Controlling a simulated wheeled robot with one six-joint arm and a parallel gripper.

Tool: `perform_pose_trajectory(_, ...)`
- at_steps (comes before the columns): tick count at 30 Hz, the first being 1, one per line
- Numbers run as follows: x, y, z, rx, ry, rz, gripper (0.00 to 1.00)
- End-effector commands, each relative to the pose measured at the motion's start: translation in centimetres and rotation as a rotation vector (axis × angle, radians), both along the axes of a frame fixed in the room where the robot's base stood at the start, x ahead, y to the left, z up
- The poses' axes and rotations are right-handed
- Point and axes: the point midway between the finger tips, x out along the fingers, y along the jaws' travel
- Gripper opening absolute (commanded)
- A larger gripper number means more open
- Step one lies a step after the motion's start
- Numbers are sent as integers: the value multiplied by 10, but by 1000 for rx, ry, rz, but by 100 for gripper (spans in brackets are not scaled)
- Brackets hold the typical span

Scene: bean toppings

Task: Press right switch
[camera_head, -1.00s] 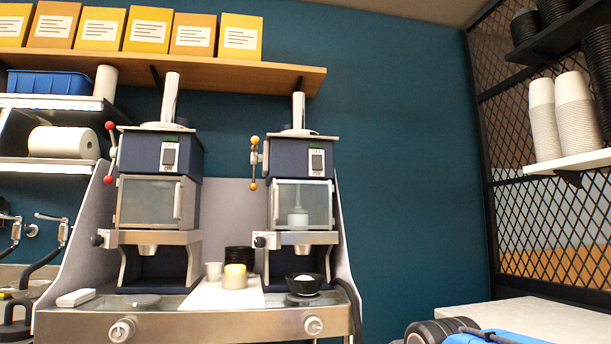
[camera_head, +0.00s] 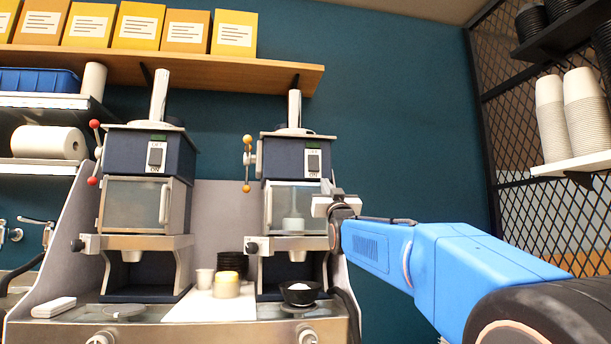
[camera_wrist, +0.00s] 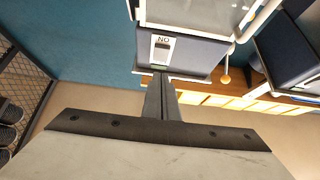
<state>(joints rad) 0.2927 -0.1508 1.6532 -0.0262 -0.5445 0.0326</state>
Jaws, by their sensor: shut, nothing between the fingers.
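The right switch (camera_head: 314,160) is a dark rocker in a light plate marked OFF above and ON below, on the dark blue upper housing of the right machine (camera_head: 288,158). The switch shows upside down in the wrist view (camera_wrist: 161,49). My gripper (camera_head: 328,186) is shut and empty, below and slightly right of the switch in the head view. In the wrist view, its closed fingertips (camera_wrist: 160,77) point at the housing just beyond the switch's OFF end. Whether they touch it is unclear. The left switch (camera_head: 156,155) sits on the left machine.
A yellow-knobbed lever (camera_head: 247,163) stands left of the right housing. A clear-fronted chamber (camera_head: 296,207) is below the switch, with a black bowl (camera_head: 299,292) under its outlet. A wooden shelf (camera_head: 200,64) runs above. Mesh and stacked cups stand at right.

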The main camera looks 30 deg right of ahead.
Motion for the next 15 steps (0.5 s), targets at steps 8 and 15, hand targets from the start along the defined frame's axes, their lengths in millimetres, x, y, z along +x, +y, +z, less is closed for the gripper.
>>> perform_pose_trajectory(8,0,-3,11,-11,-34,-4,0)
perform_pose_trajectory(15,2,-4,11,-10,-33,-4,0)
